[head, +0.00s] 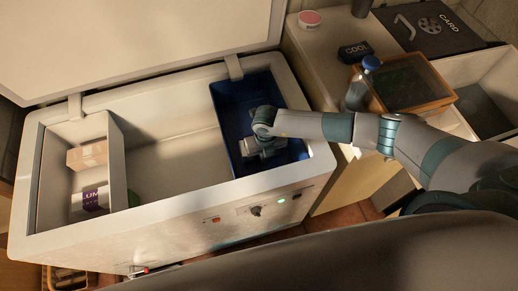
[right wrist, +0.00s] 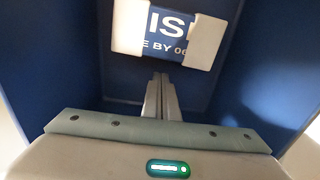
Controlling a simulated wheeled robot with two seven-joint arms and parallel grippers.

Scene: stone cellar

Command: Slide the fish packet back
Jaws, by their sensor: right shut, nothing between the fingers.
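The fish packet (right wrist: 166,34) shows in the right wrist view as a pale packet with a blue label, lettered "IS" and "E BY 06", partly cut off by the top edge. It lies inside the blue-lined compartment (head: 228,98) of the chest freezer. My right gripper (right wrist: 160,78) is shut and empty, its fingertips pointing at the packet's near side; whether they touch it I cannot tell. My left gripper is not in view.
The freezer (head: 172,150) has its lid (head: 140,35) raised. A bottle (head: 358,92) and wooden-framed box (head: 408,82) stand right, near my arm.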

